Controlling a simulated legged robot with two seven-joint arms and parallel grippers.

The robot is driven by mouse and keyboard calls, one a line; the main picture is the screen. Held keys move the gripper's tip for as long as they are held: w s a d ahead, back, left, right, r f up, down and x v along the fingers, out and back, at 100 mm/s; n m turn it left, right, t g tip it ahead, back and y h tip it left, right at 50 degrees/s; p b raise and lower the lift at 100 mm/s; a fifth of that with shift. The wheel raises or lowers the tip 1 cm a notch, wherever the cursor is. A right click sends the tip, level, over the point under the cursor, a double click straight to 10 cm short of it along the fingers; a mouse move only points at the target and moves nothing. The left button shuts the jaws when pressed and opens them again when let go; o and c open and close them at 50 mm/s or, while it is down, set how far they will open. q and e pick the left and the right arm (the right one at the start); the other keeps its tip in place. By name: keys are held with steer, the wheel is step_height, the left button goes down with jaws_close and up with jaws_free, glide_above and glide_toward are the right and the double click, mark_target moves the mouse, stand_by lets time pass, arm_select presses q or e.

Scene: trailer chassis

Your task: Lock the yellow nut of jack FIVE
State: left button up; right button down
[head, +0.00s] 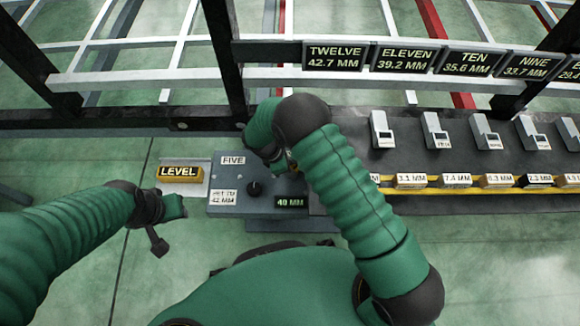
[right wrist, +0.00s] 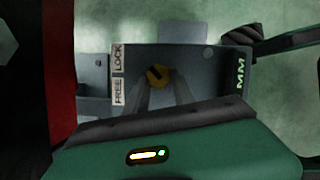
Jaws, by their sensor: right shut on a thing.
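The jack FIVE panel (head: 270,197) is a grey box with a black knob (head: 254,188) and a display reading 40 MM (head: 290,201). In the right wrist view the yellow nut (right wrist: 157,75) is round with a dark slanted bar across it. Labels LOCK (right wrist: 118,57) and FREE (right wrist: 118,91) stand left of it. My right gripper (right wrist: 164,88) has its two fingers closed on the nut; in the head view my arm mostly hides it. My left gripper (head: 174,207) is left of the panel, apart from it; its fingers are not clear.
A yellow LEVEL block (head: 180,173) sits on a plate left of the panel. A row of grey devices (head: 435,130) and a tray of labelled blocks (head: 450,180) lie to the right. Black uprights and display signs (head: 402,58) stand behind. Green floor is open at lower left.

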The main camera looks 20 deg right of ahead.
steer(key=c, duration=1.1)
jaws_free()
steer(key=shift+a, duration=0.1)
steer(key=shift+o, duration=0.2)
steer(key=p+v, duration=0.7)
steer(key=v, duration=0.9)
steer(key=shift+r+p, duration=0.35)
steer(key=shift+s+a, duration=0.1)
